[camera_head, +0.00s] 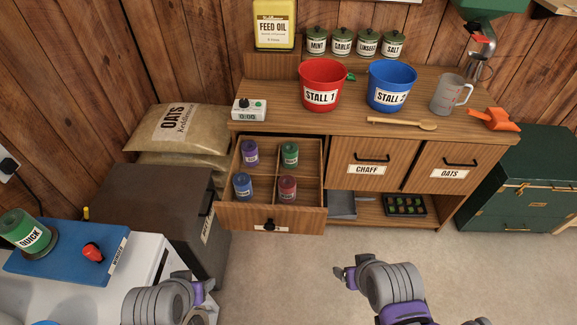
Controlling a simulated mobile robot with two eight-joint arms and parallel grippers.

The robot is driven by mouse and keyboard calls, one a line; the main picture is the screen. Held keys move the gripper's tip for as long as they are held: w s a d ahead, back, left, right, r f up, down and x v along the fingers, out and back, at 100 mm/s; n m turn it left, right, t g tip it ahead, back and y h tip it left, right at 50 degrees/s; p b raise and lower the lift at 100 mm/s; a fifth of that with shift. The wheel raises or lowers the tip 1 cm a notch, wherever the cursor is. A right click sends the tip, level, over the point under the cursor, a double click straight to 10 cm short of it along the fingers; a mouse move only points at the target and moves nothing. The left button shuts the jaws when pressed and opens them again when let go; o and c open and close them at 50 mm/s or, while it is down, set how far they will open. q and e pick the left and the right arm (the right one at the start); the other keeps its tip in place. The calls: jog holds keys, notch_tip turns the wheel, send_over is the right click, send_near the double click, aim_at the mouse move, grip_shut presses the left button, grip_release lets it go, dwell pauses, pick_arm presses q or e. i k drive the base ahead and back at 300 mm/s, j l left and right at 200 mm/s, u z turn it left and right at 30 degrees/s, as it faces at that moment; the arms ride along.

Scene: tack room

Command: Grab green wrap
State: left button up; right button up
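A green wrap (290,154) stands in the far right compartment of an open wooden drawer (272,218). A purple wrap (250,153) is in the far left compartment, a blue wrap (242,186) in the near left and a red wrap (288,189) in the near right. My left gripper (205,290) is at the bottom left, below the drawer in the picture and apart from it. My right gripper (345,272) is at the bottom centre, to the right of and below the drawer, touching nothing I can see. Their finger gaps are not clear.
A red bucket (322,76), blue bucket (391,78), white timer (248,104) and wooden spoon (402,123) are on the cabinet top. A dark box (150,200) stands left of the drawer. A white surface with a blue board (60,262) is at lower left. The floor in front is clear.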

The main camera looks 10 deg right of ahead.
aim_at(17, 226)
jog(key=u, duration=1.95)
